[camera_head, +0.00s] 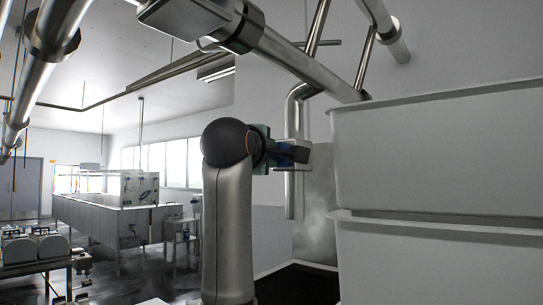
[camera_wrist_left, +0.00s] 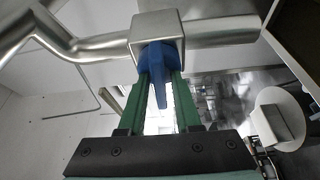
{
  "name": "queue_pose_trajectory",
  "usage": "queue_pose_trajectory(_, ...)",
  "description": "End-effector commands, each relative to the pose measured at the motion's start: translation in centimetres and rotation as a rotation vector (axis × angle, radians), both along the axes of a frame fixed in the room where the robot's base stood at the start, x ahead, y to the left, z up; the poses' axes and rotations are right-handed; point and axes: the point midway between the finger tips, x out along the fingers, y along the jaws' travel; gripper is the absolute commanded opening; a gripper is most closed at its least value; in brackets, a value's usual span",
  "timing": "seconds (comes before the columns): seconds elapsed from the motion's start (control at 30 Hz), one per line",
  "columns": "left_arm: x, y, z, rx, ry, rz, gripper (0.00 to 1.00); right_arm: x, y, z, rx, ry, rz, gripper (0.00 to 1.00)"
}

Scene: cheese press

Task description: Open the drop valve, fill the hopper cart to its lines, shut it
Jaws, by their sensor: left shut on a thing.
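The drop valve shows in the left wrist view as a square steel body (camera_wrist_left: 157,32) on a steel pipe, with a blue handle (camera_wrist_left: 158,75) pointing toward my gripper. My left gripper (camera_wrist_left: 160,90) has its green fingers on both sides of the blue handle and is shut on it. In the head view my left gripper (camera_head: 290,154) is beside the vertical steel drop pipe (camera_head: 294,203), which ends in an open lower end. I cannot clearly make out the hopper cart or its fill lines. My right gripper is not in view.
Large pale stacked tubs (camera_head: 440,160) fill the right side. A dark area with a pale edge (camera_head: 285,268) lies below the pipe. Overhead steel pipes (camera_head: 300,65) cross above my arm. A long vat (camera_head: 100,215) and a rack (camera_head: 35,250) stand far left.

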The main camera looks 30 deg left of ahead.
Motion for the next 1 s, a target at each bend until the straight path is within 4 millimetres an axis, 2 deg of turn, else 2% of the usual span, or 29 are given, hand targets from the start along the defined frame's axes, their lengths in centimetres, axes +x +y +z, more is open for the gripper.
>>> queue_pose_trajectory(0.27, 0.1, 0.0, -0.4, 0.184, -0.012, -0.001, 0.00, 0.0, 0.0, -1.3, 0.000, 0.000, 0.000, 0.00)
queue_pose_trajectory(0.6, 0.1, 0.0, -0.4, 0.503, -0.037, -0.001, 0.00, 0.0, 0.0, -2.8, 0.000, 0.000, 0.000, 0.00)
queue_pose_trajectory(1.0, 0.1, 0.0, -0.3, 0.827, -0.061, -0.001, 0.00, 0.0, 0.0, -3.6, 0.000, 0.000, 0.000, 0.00)
